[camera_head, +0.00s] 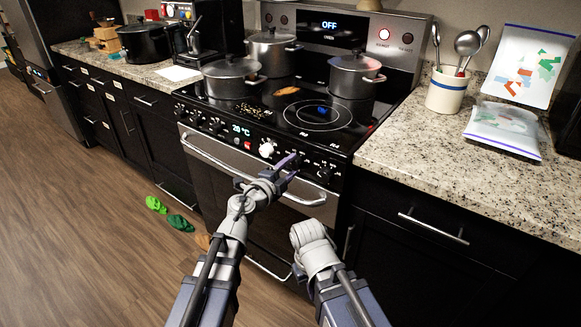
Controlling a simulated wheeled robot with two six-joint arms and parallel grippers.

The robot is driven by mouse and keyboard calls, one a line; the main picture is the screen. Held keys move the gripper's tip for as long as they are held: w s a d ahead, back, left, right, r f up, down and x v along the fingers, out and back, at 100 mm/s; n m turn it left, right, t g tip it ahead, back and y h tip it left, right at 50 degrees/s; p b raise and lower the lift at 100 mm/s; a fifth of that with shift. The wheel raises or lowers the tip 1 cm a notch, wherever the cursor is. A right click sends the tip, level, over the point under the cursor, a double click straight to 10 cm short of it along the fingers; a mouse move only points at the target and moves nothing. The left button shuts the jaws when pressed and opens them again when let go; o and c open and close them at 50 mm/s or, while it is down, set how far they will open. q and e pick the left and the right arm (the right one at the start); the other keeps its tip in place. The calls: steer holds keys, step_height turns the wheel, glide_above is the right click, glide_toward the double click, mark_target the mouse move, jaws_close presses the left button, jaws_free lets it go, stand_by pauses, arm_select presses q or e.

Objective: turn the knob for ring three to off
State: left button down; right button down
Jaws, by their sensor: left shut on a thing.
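The stove (262,165) stands at the centre, with a row of knobs on its front panel. My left gripper (295,161) is at the right part of this panel, its purple fingers shut on a dark knob there. The fingers hide most of that knob, and its pointer and label cannot be read. Another dark knob (325,172) sits to the right of the fingers. A larger white knob (267,149) is to their left. More dark knobs (198,119) are at the left end. My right gripper (309,237) hangs before the oven door, apart from the panel; its fingertips are hidden.
Several grey pots stand on the cooktop, one of them at the back right (353,77). An oven handle bar (215,160) runs below the knobs. The right counter (410,150) holds a utensil crock (447,90). Green items (181,222) lie on the floor at the left.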

stand_by(0.5)
arm_select(q)
steer(key=shift+c, duration=1.6)
jaws_free()
steer(key=shift+s, duration=0.1)
